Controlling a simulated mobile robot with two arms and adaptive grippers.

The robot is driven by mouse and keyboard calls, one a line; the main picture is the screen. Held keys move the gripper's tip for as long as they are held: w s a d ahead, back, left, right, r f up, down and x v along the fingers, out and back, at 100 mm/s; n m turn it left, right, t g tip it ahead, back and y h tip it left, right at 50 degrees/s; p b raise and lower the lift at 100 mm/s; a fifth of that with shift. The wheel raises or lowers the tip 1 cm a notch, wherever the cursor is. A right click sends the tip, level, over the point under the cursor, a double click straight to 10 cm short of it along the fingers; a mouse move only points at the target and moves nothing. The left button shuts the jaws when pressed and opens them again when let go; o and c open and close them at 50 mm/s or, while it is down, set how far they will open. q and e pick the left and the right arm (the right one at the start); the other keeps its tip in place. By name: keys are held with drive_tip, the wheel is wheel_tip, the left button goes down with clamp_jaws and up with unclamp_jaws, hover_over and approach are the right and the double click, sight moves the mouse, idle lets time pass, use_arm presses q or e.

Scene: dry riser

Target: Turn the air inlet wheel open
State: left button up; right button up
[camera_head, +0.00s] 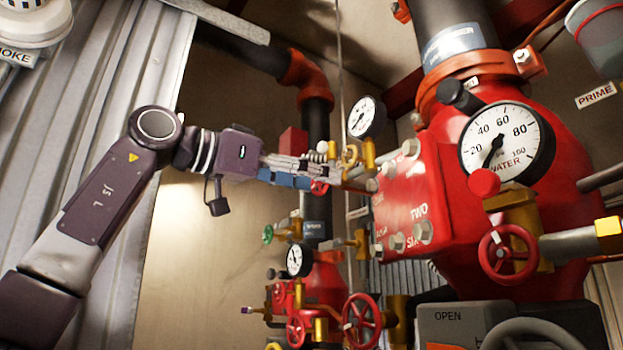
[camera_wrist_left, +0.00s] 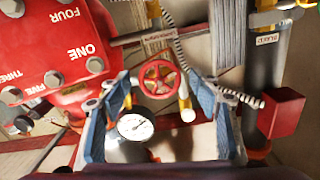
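A small red handwheel (camera_wrist_left: 158,79) on brass fittings lies between and beyond my left fingertips in the left wrist view. In the head view only part of this wheel (camera_head: 319,187) shows at the end of the fingers. I cannot read a label naming it as the air inlet. My left gripper (camera_head: 316,172) reaches in from the left, its blue fingers near the wheel. In the left wrist view the left gripper (camera_wrist_left: 168,92) is open, with one finger on each side and a gap to the wheel. Contact is not visible. My right gripper is not in view.
A red valve body (camera_head: 440,200) with bolts and a large water gauge (camera_head: 506,143) stands right. A small gauge (camera_head: 364,117) sits just above the left gripper. Another red handwheel (camera_head: 361,321) and a green knob (camera_head: 268,234) are below. Free room lies left of the pipes.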

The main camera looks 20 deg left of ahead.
use_arm(q)
drive_tip(key=v, duration=1.2)
idle(0.5)
